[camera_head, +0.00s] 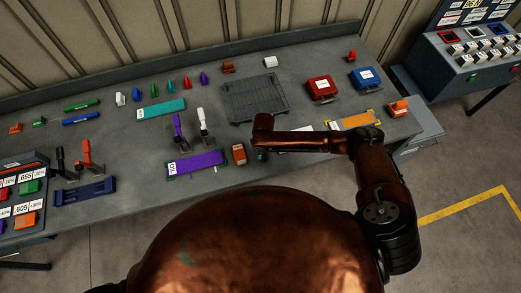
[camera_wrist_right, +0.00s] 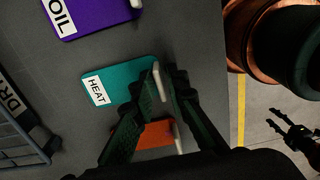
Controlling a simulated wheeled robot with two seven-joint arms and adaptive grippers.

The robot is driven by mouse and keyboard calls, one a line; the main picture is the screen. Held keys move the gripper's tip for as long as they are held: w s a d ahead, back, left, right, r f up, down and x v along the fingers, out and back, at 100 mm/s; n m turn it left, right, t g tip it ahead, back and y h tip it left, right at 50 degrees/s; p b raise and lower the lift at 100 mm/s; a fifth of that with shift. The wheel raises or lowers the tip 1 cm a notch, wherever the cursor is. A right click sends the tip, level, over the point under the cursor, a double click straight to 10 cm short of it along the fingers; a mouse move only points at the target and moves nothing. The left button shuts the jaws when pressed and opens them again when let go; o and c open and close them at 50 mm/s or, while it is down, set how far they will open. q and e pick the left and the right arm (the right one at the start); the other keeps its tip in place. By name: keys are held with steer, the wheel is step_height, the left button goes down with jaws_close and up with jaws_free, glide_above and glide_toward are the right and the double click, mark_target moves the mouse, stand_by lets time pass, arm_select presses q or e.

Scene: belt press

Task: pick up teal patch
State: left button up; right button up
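The teal patch (camera_wrist_right: 125,80), with a white HEAT label and a pale upright tab at its right end, shows in the right wrist view. My right gripper (camera_wrist_right: 161,76) is over that end, its fingertips close together on either side of the tab, and looks shut on it. I cannot tell whether the patch is off the table. In the head view my right gripper (camera_head: 262,153) points down near the table's front edge; it and the arm largely hide the patch. My left gripper (camera_wrist_right: 293,132) is open and empty over the floor in the right wrist view.
A purple OIL patch (camera_wrist_right: 98,15) and an orange patch (camera_wrist_right: 155,134) flank the teal one. A dark mesh tray (camera_head: 253,97) lies behind. A long teal plate (camera_head: 160,107), a purple plate (camera_head: 195,164) and red (camera_head: 320,88) and blue (camera_head: 367,78) boxes share the table.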

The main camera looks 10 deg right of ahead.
steer(key=shift+c, duration=0.2)
jaws_close()
stand_by(0.4)
steer(key=shift+w+r, duration=0.1)
steer(key=shift+r, duration=0.5)
steer(key=s+a+r+b, duration=0.2)
steer(key=s+a+r, duration=0.7)
steer(key=a+r, duration=0.1)
steer(key=shift+s+a+r+b, duration=0.25)
steer(key=shift+r+b, duration=0.1)
steer(key=shift+r, duration=0.5)
steer(key=shift+d, duration=0.1)
